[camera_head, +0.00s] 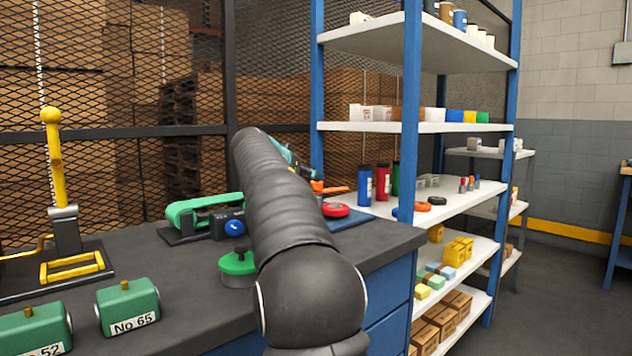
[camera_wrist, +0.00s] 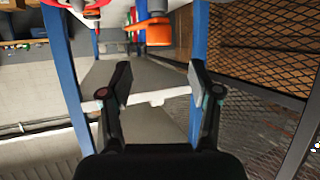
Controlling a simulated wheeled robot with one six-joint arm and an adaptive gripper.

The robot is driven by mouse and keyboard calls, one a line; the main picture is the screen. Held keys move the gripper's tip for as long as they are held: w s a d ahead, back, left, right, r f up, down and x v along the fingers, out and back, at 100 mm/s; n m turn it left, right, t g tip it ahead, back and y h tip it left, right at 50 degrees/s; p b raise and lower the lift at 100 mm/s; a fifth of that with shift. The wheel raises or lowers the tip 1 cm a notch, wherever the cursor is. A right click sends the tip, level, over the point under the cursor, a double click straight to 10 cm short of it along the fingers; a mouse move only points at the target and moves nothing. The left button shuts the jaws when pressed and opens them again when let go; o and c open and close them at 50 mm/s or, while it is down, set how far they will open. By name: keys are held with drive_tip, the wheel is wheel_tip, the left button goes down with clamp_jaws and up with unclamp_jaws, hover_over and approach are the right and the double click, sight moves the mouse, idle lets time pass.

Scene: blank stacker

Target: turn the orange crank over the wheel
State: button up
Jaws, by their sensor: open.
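The orange crank (camera_head: 330,188) shows in the head view just past my arm, near the back right of the dark bench. A red round part, perhaps the wheel (camera_head: 337,210), lies just below it in the picture; my arm hides part of this area. My gripper (camera_head: 301,171) is partly hidden behind my arm, close to the crank in the picture. In the wrist view my gripper (camera_wrist: 159,82) is open, with nothing between its fingers. An orange part (camera_wrist: 150,34), probably the crank, is above the fingertips there, apart from them.
A blue-post shelf (camera_head: 465,127) with bottles and boxes stands right of the bench (camera_head: 190,270). A green belt machine (camera_head: 200,208), a green round-lidded part (camera_head: 237,268), green numbered blocks (camera_head: 128,306) and a yellow lever press (camera_head: 65,220) stand left of my arm.

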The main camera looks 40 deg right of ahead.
drive_tip(key=p+x, duration=0.1)
drive_tip(key=x, duration=0.8)
drive_tip(key=shift+d+p, duration=0.15)
drive_tip(key=shift+p, duration=0.15)
drive_tip(key=shift+r, duration=0.1)
clamp_jaws()
